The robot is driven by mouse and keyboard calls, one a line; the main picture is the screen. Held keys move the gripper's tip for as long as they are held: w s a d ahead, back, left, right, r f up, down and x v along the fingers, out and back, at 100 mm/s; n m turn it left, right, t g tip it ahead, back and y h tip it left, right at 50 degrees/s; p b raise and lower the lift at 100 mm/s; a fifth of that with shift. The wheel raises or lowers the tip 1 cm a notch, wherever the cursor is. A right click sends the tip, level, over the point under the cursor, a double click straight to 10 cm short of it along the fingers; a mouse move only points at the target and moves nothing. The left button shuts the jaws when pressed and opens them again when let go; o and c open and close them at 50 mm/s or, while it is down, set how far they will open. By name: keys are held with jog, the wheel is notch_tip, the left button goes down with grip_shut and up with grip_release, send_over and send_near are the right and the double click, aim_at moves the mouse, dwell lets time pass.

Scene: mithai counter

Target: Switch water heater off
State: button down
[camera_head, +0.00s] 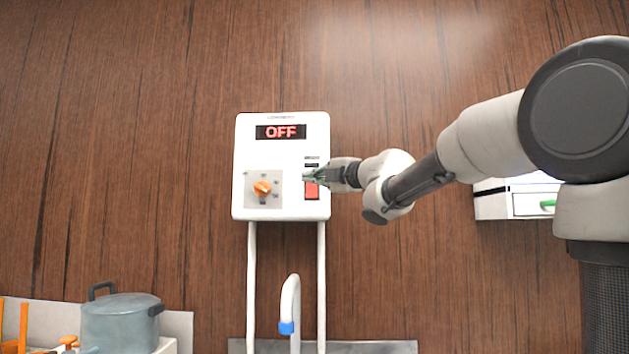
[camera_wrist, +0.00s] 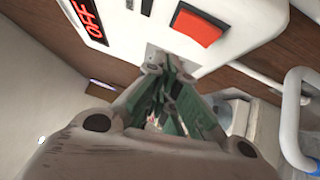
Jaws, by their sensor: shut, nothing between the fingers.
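The white water heater (camera_head: 281,150) hangs on the brown wall in the head view. Its display (camera_head: 281,132) reads OFF in red. An orange knob (camera_head: 262,188) sits at its lower left and a red rocker switch (camera_head: 312,190) at its lower right. My gripper (camera_head: 308,175) is shut and empty, its tips at the front of the heater by the top of the switch; I cannot tell whether they touch. In the wrist view the red switch (camera_wrist: 197,26) lies beyond and above the shut fingers (camera_wrist: 160,80), and part of the OFF display (camera_wrist: 88,18) shows.
Two white pipes run down below the heater. A white faucet (camera_head: 290,305) with a blue band stands under it. A grey pot (camera_head: 121,322) is at lower left. A white box with a green handle (camera_head: 547,205) is at right, behind my arm.

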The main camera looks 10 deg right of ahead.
jog(key=v, duration=0.8)
jog(key=shift+s+d+r, duration=0.25)
jog(key=shift+s+r, duration=0.05)
jog(key=shift+r, duration=0.3)
jog(key=w+d+f+m+h, duration=0.2)
jog(key=d+f+m+h, duration=0.7)
jog(key=d+m, duration=0.35)
jog(key=s+d+f+m+g+h, duration=0.45)
jog(key=s+d+f+m, duration=0.2)
jog(key=f, duration=0.45)
jog(key=s+a+f+m+g+y, duration=0.2)
jog(key=s+a+f+m+g, duration=0.1)
jog(key=s+f, duration=0.7)
jog(key=s+a+f+m+g+y, duration=0.2)
jog(key=s+f+g, duration=0.3)
jog(key=s+f, duration=0.5)
jog(key=s+a+m, duration=0.1)
jog(key=s, duration=0.3)
jog(key=shift+s+a, duration=0.35)
jog(key=shift+a, duration=0.05)
